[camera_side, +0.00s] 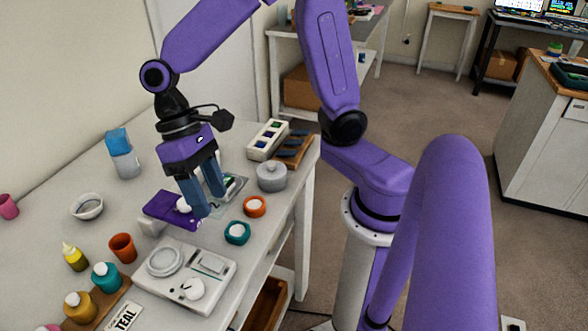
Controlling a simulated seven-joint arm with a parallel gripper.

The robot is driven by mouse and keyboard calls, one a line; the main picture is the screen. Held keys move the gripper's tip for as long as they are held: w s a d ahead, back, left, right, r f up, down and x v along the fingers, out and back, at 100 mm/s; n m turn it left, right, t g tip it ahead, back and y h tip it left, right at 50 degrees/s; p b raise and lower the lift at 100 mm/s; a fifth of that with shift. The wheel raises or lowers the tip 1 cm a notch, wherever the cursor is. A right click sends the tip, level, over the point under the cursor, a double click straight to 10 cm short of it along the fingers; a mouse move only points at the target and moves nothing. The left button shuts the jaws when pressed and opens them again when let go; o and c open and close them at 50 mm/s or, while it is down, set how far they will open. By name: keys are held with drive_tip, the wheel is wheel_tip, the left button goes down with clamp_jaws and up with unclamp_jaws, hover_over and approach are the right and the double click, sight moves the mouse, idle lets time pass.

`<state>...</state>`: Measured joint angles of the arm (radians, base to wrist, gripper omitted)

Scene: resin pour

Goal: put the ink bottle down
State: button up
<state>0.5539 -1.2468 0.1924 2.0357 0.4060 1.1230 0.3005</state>
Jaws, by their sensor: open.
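A mustard bottle (80,307) with a similar cap stands on the board, near a card reading TEAL (125,317). I cannot tell for sure which one is the ink bottle. My gripper (207,198) points down over the middle of the table, well to the right of both bottles. Its fingers are apart, and I see nothing held between them. A purple block (168,209) with a white round piece is beside and partly behind the fingers.
A white scale (187,277) sits in front of my gripper. An orange cup (123,247) and a yellow nozzle bottle (75,257) stand left. Teal (237,233) and orange (254,206) round containers and a grey lidded pot (272,177) line the right side.

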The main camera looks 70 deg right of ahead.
drive_tip(key=s+d+n+t+h, duration=0.1)
drive_tip(key=s+d+n+t, duration=0.3)
drive_tip(key=s+d+n, duration=0.6)
drive_tip(key=shift+s+d+f+n+h, duration=0.25)
drive_tip(key=shift+s+d, duration=0.2)
drive_tip(key=shift+s, duration=0.5)
